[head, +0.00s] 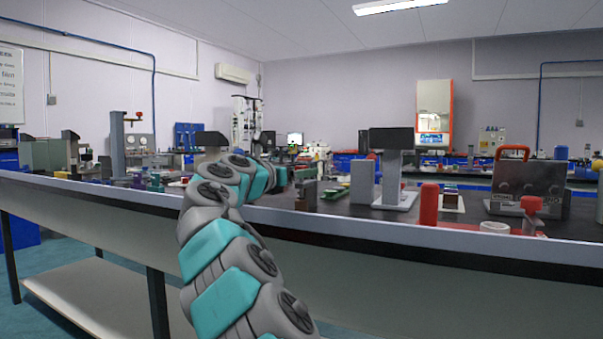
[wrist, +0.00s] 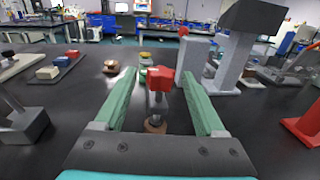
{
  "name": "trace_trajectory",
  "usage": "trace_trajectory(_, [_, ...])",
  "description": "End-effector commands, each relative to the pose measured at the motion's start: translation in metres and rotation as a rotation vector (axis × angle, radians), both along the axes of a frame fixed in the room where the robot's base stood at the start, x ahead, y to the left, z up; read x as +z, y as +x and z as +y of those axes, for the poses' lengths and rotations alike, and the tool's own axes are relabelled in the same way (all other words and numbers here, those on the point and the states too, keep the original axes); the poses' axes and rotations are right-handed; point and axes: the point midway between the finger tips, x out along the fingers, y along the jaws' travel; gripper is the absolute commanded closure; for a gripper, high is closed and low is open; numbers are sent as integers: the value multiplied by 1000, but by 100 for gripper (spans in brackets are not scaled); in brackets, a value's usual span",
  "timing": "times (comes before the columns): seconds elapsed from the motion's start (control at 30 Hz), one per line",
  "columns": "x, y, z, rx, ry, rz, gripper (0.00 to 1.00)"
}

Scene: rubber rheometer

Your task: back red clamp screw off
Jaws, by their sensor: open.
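In the wrist view a red-headed screw (wrist: 160,79) stands upright between my gripper's fingers, with a metal shaft below the head and a round brownish foot. I take it for the red clamp screw, but cannot tell whether it is the back one. My gripper (wrist: 159,74) is open, with one green finger on each side of the screw. A gap shows on the left; on the right the finger looks close to the head, and contact is unclear. In the head view my arm reaches over the bench and largely hides my gripper and the screw.
A grey block (wrist: 191,54) and a grey stand with a dark top (wrist: 236,55) stand just beyond the right finger. A red part (wrist: 302,126) lies at the far right. A small copper-coloured disc (wrist: 111,67) sits beyond the left finger.

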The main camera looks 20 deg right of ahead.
Motion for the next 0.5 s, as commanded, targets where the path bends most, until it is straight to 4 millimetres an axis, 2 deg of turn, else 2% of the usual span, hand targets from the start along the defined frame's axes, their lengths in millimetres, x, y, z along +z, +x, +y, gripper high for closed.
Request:
trace_trajectory(0.2, [2,6,-9,3,-1,-4,28])
trace_trajectory(0.5, [2,6,-11,2,-2,-3,28])
